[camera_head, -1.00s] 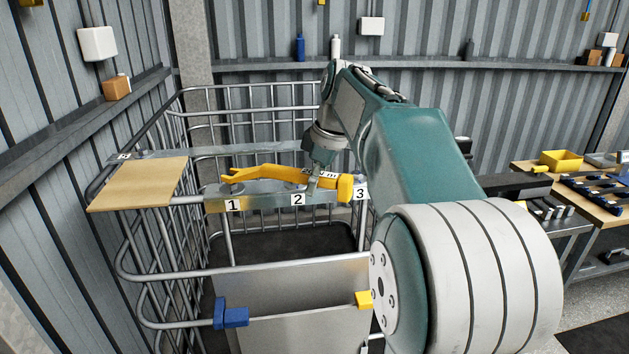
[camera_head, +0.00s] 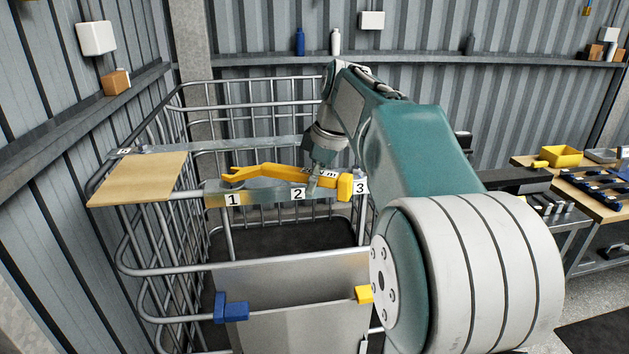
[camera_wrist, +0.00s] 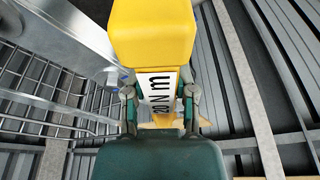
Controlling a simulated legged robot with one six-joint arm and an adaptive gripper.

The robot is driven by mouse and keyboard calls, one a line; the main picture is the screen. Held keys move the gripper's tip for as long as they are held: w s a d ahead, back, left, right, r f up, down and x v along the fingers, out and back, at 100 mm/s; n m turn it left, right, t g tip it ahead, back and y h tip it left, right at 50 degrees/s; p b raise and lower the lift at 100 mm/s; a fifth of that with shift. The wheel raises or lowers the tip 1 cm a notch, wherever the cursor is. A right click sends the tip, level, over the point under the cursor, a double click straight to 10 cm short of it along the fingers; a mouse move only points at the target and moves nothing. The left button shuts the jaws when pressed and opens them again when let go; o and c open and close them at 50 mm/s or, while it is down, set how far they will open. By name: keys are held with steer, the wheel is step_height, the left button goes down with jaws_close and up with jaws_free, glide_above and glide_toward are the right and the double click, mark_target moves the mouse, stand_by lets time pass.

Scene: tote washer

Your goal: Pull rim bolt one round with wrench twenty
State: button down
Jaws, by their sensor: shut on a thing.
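A yellow wrench (camera_head: 265,171) lies nearly level along the front rim plate (camera_head: 250,200) of the wire cage, its jaw end near label 1 and its thick grip end near label 3. My gripper (camera_head: 316,180) is shut on its handle, near labels 2 and 3. In the wrist view the wrench (camera_wrist: 153,35) passes between both fingers of my gripper (camera_wrist: 160,105); its white label ends in "N m", and the number is partly hidden. The rim bolt by label 1 is not clear, so I cannot tell whether the jaw is seated on it.
A wooden board (camera_head: 140,180) lies across the cage's left corner. Blue (camera_head: 231,308) and yellow (camera_head: 363,294) blocks sit on the lower front bar. A workbench (camera_head: 590,196) with a yellow bin (camera_head: 561,157) stands at right. The corrugated wall is close on the left.

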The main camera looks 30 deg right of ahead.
steer(key=shift+f, duration=0.15)
steer(key=shift+f, duration=0.45)
steer(key=shift+s+a, duration=0.1)
steer(key=shift+s+a+m, duration=0.85)
steer(key=shift+a+m, duration=0.05)
steer(key=shift+a, duration=0.25)
steer(key=a+m, duration=0.1)
steer(key=s+a, duration=0.1)
steer(key=shift+s+a+m+t+h, duration=0.2)
steer(key=shift+a+m+t+h, duration=0.1)
steer(key=shift+a+m+h, duration=0.1)
